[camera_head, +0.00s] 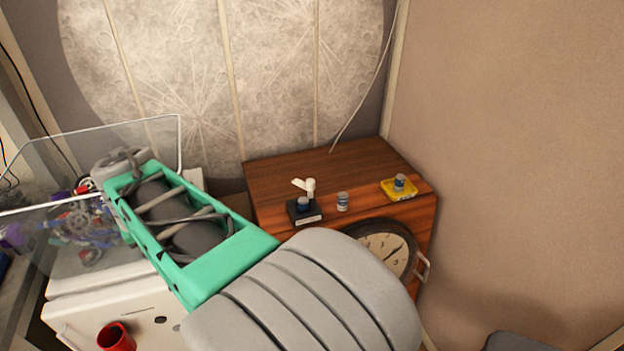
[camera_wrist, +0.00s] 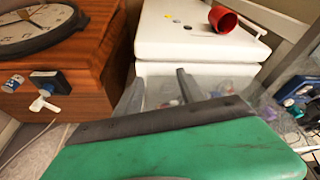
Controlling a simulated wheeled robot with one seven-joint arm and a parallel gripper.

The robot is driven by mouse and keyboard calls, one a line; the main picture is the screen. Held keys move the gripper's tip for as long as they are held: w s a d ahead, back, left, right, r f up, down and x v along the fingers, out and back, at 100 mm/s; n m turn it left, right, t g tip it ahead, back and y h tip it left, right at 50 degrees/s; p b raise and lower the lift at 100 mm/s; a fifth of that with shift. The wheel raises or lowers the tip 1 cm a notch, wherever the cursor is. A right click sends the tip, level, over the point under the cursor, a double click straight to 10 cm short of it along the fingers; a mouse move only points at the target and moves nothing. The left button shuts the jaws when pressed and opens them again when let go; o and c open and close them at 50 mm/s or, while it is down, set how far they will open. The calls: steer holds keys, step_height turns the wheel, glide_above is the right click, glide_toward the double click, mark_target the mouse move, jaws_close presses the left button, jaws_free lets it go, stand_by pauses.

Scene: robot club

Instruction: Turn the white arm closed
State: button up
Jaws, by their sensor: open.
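The white arm (camera_head: 304,184) is a small lever on a short white post, at the back of a black block (camera_head: 305,215) on the wooden cabinet. A small blue can sits on the block under or beside the arm; I cannot tell if they touch. The white arm also shows in the wrist view (camera_wrist: 43,103) at the left, beside the black block (camera_wrist: 50,82). My gripper (camera_wrist: 158,92) is open and empty, well apart from the white arm. In the head view its fingers are unclear at the far end of my green forearm, left of the cabinet.
The wooden cabinet (camera_head: 290,167) also bears a loose can (camera_head: 343,201), a yellow stand (camera_head: 398,193) with another can, and a clock (camera_head: 385,250) on its front. A white cabinet (camera_head: 75,300) with a red cup (camera_head: 116,338) stands left, near a clear panel (camera_head: 150,135).

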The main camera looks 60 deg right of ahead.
steer(key=d+m+g+h, duration=0.1)
steer(key=d+m, duration=0.3)
steer(key=d, duration=0.9)
steer(key=m+g+h, duration=0.1)
steer(key=m+g, duration=0.2)
steer(key=m, duration=0.5)
glide_toward(310, 181)
steer(key=f, duration=0.2)
steer(key=shift+m, duration=0.3)
steer(key=x, duration=0.2)
steer(key=p+x, duration=0.1)
steer(key=x, duration=0.3)
steer(key=shift+s+d, duration=0.2)
steer(key=shift+d, duration=0.1)
steer(key=shift+d+f, duration=0.15)
steer(key=shift+f, duration=0.35)
steer(key=shift+c, duration=0.6)
jaws_close()
steer(key=shift+h, duration=0.3)
